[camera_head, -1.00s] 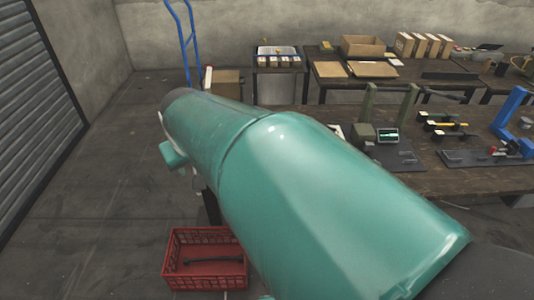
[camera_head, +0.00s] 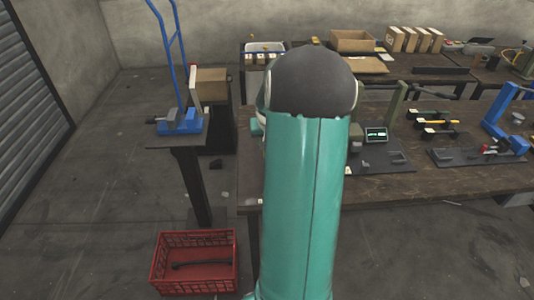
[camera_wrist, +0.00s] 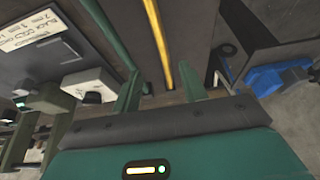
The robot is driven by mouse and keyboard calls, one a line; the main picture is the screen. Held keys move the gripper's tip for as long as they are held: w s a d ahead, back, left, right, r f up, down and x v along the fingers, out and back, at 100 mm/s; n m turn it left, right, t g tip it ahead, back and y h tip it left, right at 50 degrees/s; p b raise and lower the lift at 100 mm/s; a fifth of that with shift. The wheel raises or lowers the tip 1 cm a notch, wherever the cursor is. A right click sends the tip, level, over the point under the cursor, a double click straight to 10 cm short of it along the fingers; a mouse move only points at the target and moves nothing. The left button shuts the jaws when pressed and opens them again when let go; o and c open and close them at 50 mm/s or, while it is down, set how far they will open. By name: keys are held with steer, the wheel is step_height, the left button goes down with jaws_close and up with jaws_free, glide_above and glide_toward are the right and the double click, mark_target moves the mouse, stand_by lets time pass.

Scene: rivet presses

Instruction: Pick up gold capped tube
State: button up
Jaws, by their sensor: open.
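I cannot pick out a gold capped tube for certain. In the wrist view a long thin gold-yellow bar (camera_wrist: 160,40) runs from the top edge down toward the gap between my fingers; whether it is the tube, I cannot tell. My gripper (camera_wrist: 161,68) is open, with its two green fingers apart. I see no object clearly held between them. In the head view my teal arm covers the middle of the workbench and hides my gripper.
The workbench (camera_head: 440,180) carries presses and a small green-lit display (camera_head: 376,134). A blue press (camera_head: 182,120) stands on a post at left, also seen in the wrist view (camera_wrist: 280,75). A red crate (camera_head: 195,264) sits on the floor. Left floor is mostly clear.

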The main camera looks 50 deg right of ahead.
steer(key=x, duration=0.9)
steer(key=shift+w+d+f, duration=0.1)
steer(key=shift+d+f, duration=0.1)
steer(key=shift+f, duration=0.1)
steer(key=shift+c, duration=0.4)
jaws_close()
